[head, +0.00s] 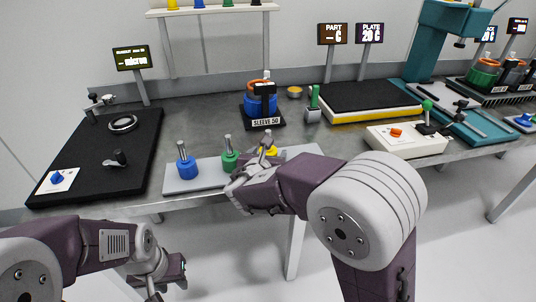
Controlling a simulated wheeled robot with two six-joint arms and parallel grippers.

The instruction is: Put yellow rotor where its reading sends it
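The yellow rotor (272,151) is on the pale rotor tray (207,182) at the table's front edge, mostly hidden behind my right gripper. My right gripper (262,152) is right at it; I cannot tell whether its fingers hold it. A blue rotor (187,166) and a green rotor (230,160) stand upright on the same tray, to the left. My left gripper (172,279) hangs low in front of the table, away from the rotors. The gauge display (131,60) reads "-- micron". The part display (333,34) reads "-- C", and the plate display (370,34) "20 C".
A black measuring base (85,170) with a ring lies left. The SLEEVE 50 stand (265,122) is behind the tray. A black-topped plate (370,98), a white control box (405,140) and a teal press (430,45) stand right. A shelf (212,10) holds coloured items behind.

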